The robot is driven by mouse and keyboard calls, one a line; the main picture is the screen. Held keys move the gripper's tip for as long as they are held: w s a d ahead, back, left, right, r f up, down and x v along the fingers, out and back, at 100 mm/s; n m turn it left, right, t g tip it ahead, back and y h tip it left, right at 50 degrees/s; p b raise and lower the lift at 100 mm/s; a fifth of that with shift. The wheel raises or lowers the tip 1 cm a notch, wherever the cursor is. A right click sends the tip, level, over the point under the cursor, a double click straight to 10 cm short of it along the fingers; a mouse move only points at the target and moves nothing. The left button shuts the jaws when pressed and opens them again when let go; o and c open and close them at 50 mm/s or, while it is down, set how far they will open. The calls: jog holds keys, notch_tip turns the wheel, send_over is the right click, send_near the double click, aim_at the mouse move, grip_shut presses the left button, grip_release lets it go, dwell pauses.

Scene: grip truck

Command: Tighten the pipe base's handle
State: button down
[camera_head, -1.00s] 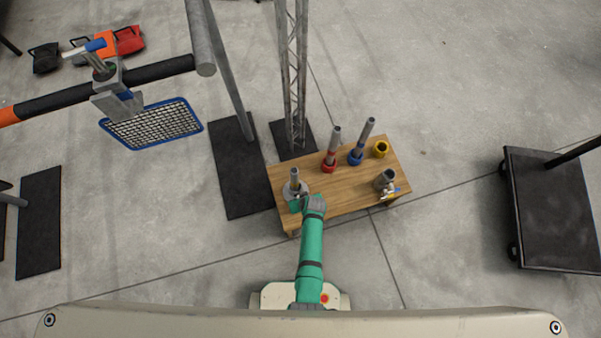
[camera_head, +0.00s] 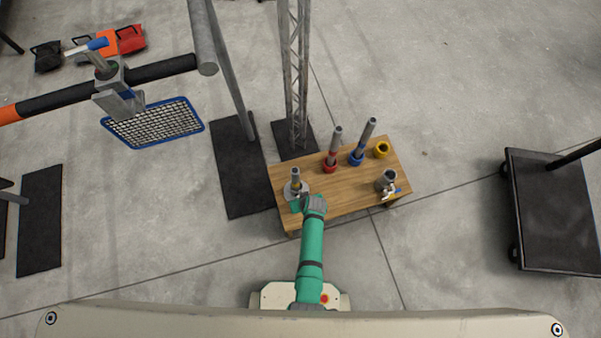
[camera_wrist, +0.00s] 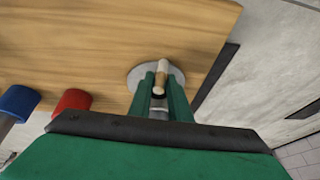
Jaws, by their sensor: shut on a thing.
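The pipe base (camera_head: 288,190) is a light grey round flange at the left end of the wooden table, with a grey pipe (camera_head: 295,174) standing upright in it. In the wrist view the grey base (camera_wrist: 134,78) lies beyond my green fingers. My gripper (camera_head: 297,204) is at the near side of the base, low over the table. In the wrist view my gripper (camera_wrist: 162,90) is shut on a tan, rod-like handle (camera_wrist: 162,72) that shows between the fingers. The fingers hide part of the handle and its joint with the base.
The wooden table (camera_head: 335,195) also holds a red holder (camera_head: 330,166) and a blue holder (camera_head: 356,158) with pipes, a yellow ring (camera_head: 381,149) and a grey fitting (camera_head: 388,178). A truss tower (camera_head: 295,80) stands behind the table. A black cart (camera_head: 555,205) stands at the right.

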jog(key=shift+d, duration=0.45)
jog(key=c, duration=1.7)
grip_release()
jog(key=shift+o, duration=0.8)
jog(key=shift+a, duration=0.15)
jog(key=v, duration=1)
jog(key=shift+s+r, duration=0.15)
jog(key=shift+r, duration=0.25)
